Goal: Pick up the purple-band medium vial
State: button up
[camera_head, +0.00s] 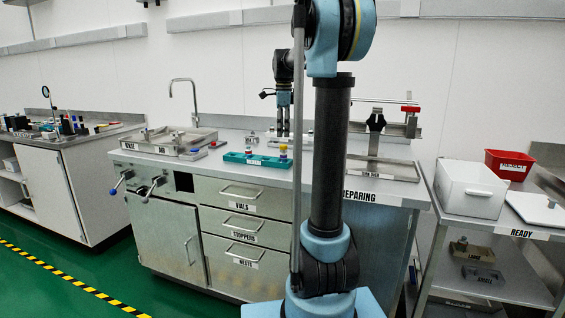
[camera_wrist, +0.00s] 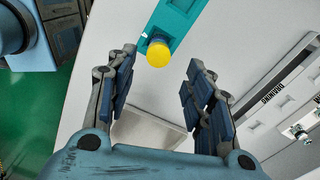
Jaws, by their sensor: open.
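A teal rack (camera_head: 257,160) lies on the grey worktop in the head view, with a small upright vial (camera_head: 283,153) near its right end. In the wrist view the rack (camera_wrist: 178,18) enters from the top, and a round yellow top (camera_wrist: 158,53) shows at its end. No purple band can be made out on any vial, so I cannot tell which is the purple-band one. My gripper (camera_wrist: 160,78) is open and empty, with the yellow top beyond and between its fingers. In the head view my gripper (camera_head: 283,127) points down, above and behind the rack.
A metal rinse tray (camera_head: 170,141) with small items and a tap (camera_head: 184,88) stand left. A metal stand (camera_head: 375,135) and tray (camera_head: 382,170) are right. A white box (camera_head: 470,190) and red bin (camera_head: 508,165) sit on the right-hand shelf.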

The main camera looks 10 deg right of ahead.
aim_at(283, 153)
jog(key=shift+f, duration=5.2)
grip_shut()
